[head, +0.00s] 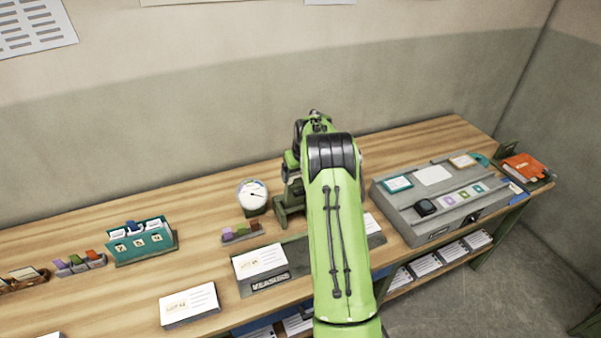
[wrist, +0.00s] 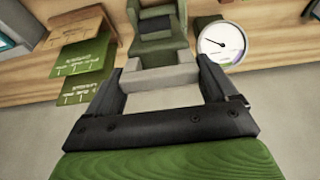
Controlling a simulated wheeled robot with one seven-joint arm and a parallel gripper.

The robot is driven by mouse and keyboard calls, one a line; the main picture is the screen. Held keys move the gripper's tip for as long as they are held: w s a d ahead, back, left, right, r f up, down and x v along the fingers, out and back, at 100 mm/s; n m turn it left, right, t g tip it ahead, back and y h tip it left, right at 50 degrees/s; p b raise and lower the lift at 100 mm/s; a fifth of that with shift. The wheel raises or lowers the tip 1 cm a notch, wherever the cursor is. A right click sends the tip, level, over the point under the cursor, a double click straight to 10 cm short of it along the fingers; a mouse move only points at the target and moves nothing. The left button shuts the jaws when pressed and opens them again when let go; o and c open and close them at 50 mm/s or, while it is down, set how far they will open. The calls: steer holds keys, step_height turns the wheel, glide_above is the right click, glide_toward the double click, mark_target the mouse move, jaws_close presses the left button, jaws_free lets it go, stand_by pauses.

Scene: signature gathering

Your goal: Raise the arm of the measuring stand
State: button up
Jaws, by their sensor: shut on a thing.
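The green measuring stand (head: 290,206) is on the table against the wall, partly hidden behind my green arm in the head view. In the wrist view the stand (wrist: 160,45) lies straight ahead between my fingertips. My gripper (wrist: 167,74) has its dark fingers on either side of a light grey bar (wrist: 165,77) that appears to be part of the stand's arm, and it is shut on it. The round white dial (head: 252,196) is just left of the stand in the head view; it also shows in the wrist view (wrist: 222,44). My gripper is hidden in the head view.
A grey sloped console (head: 408,222) stands right of my arm, with an orange book (head: 524,167) beyond it. Left are a small holder with coloured tabs (head: 241,233), a teal card box (head: 143,244) and white cards (head: 189,305). Bare wood lies between the card box and dial.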

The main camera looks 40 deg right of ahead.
steer(key=shift+w, duration=0.15)
steer(key=o, duration=1.1)
steer(key=shift+o, duration=1)
steer(key=shift+w+d+f, duration=0.1)
steer(key=shift+f, duration=0.05)
steer(key=v, duration=1.5)
steer(key=shift+r+b, duration=0.35)
